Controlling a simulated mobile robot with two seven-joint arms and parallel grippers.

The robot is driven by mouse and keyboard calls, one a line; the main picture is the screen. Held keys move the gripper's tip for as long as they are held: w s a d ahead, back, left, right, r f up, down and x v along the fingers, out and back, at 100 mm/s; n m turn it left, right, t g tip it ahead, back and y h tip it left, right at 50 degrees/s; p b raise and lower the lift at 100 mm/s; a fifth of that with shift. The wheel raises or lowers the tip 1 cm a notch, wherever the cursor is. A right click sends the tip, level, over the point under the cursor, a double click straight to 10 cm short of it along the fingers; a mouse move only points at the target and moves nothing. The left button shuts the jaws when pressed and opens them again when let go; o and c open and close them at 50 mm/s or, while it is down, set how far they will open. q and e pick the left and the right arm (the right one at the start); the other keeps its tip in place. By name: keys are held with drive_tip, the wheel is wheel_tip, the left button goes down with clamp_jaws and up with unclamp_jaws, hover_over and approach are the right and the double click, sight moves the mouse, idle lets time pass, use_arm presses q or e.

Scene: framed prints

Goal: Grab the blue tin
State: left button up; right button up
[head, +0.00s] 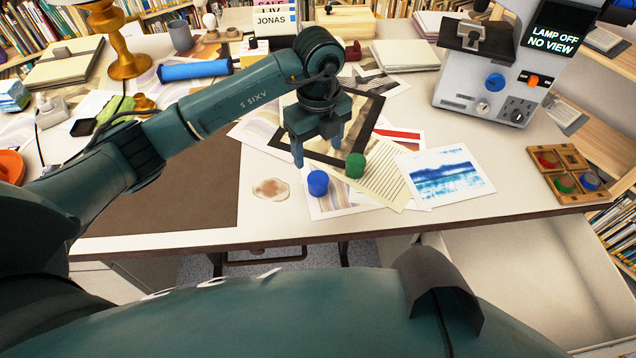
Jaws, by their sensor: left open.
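The blue tin (318,183) is a small round can standing on loose prints near the front edge of the desk. A green tin (355,165) of similar size stands just right of it and a little farther back. My left gripper (317,158) points down above the desk, over a dark picture frame, with its two blue fingers apart and nothing between them. It is behind and above the blue tin in the picture, and I see no contact. My right gripper does not show.
A dark picture frame (371,118) lies under the gripper. A blue-and-white print (445,175) lies at right. A wooden tray (572,190) with coloured round pieces sits at the right edge. A white machine (485,80) stands at back right. The brown mat (190,195) is bare.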

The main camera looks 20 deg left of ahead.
sight(318, 178)
use_arm(q)
wheel_tip(318, 178, down, 10)
drive_tip(key=shift+f, duration=0.25)
idle(0.3)
drive_tip(key=shift+c, duration=0.5)
drive_tip(key=c, duration=1)
drive_tip(key=shift+r, duration=0.1)
